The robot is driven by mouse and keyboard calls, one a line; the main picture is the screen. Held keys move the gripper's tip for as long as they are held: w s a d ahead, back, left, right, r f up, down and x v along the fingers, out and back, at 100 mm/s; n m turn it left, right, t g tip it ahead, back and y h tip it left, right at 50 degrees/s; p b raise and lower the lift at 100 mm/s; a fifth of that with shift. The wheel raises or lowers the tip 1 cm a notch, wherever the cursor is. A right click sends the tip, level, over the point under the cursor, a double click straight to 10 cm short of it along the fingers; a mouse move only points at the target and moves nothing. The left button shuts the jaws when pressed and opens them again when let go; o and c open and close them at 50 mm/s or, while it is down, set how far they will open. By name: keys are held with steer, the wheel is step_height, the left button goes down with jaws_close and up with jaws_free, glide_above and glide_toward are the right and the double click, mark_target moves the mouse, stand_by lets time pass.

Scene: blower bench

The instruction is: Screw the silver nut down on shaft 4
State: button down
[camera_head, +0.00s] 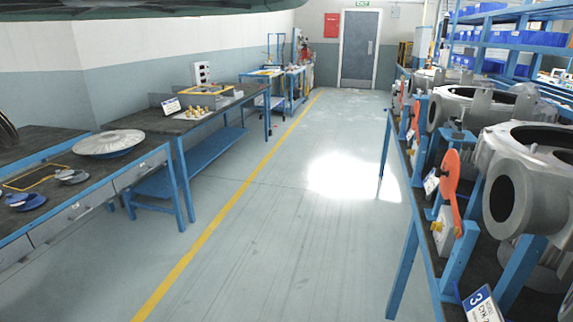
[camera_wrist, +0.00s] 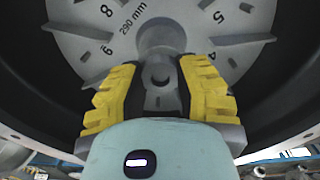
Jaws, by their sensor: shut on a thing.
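In the wrist view my gripper (camera_wrist: 158,75) has its two yellow-padded fingers closed in on a small grey piece at the hub of a grey bladed wheel (camera_wrist: 200,25). The piece looks like the silver nut (camera_wrist: 160,74), with a dark round opening facing me; its outline is partly hidden by the fingers. The wheel bears the marks 4, 5, 6, 8 and "290 mm" and sits inside a dark round housing (camera_wrist: 275,100). The shaft is mostly hidden, and its number cannot be read. My gripper does not show in the head view.
Left benches hold a round metal wheel (camera_head: 108,142) and small brass parts (camera_head: 196,112). The floor between (camera_head: 260,220) is clear.

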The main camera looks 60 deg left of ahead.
steer(key=c, duration=1)
jaws_free()
steer(key=shift+c, duration=0.2)
steer(key=n, duration=1)
steer(key=shift+n+p, duration=0.35)
steer(key=shift+n, duration=0.05)
steer(key=n, duration=0.6)
steer(key=shift+r+n, duration=0.1)
steer(key=shift+n, duration=0.2)
steer(key=n+p, duration=0.1)
steer(key=n, duration=0.3)
steer(key=shift+w, duration=0.1)
steer(key=n, duration=0.4)
steer(key=shift+o, duration=0.2)
